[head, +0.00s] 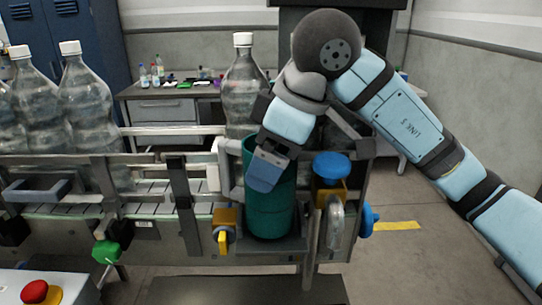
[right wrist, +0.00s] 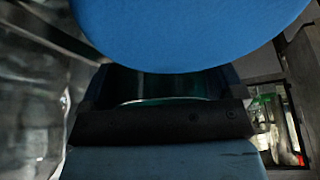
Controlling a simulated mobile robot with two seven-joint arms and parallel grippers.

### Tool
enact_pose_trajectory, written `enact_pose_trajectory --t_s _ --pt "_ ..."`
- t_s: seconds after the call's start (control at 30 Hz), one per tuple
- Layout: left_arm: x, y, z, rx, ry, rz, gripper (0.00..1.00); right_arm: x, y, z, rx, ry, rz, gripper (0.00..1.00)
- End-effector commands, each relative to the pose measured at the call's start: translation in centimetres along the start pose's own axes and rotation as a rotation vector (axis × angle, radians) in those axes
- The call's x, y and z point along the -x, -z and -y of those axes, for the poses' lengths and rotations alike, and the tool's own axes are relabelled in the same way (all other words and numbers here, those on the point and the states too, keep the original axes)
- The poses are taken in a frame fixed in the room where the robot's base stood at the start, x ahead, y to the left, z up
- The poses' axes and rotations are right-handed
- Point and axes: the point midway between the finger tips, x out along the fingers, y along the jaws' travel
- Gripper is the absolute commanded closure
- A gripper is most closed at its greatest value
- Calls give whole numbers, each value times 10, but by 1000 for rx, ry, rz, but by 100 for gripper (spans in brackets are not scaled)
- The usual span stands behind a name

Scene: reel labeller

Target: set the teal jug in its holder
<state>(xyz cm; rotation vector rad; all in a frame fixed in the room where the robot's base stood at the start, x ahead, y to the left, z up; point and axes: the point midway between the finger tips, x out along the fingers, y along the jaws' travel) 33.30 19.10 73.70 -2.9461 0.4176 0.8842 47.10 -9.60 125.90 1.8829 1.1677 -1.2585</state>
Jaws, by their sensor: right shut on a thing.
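The teal jug (head: 272,212) stands upright at the front of the machine, its base inside the dark holder (head: 262,245). The holder's low front edge shows below the jug; I cannot tell whether the base rests fully on its floor. My right gripper (head: 266,168) reaches down from above and is shut on the jug's upper wall, one finger outside at the front. In the right wrist view a strip of the jug's teal rim (right wrist: 170,101) shows between the gripper's parts. The rest of the jug is hidden there. My left gripper is in neither view.
A large clear bottle (head: 243,90) stands right behind the jug. More bottles (head: 85,95) stand on the conveyor at left. A blue knob (head: 331,165) sits close to the jug's right, and a yellow-handled valve (head: 223,238) at its lower left. A red button (head: 34,291) is at bottom left.

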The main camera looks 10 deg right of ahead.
Motion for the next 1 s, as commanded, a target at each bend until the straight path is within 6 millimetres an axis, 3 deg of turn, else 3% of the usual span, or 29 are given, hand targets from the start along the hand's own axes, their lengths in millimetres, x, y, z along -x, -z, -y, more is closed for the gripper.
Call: enact_pose_trajectory --t_s 0.03,0.17,0.2,0.23,0.47,0.67,1.0 --pt "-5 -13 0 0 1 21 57 -2 -1 0 0 -1 -2 85" --pt "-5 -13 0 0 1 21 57 -2 -1 0 0 -1 -2 85" --pt "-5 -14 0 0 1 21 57 -2 -1 0 0 -1 -2 3" --pt "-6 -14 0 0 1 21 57 -2 -1 0 0 -1 -2 0" --pt "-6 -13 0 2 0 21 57 -3 -1 0 0 1 1 0" --pt "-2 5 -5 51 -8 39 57 0 -1 0 0 -1 -1 0" --pt "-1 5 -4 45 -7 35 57 85 0 0 0 -4 -3 0"
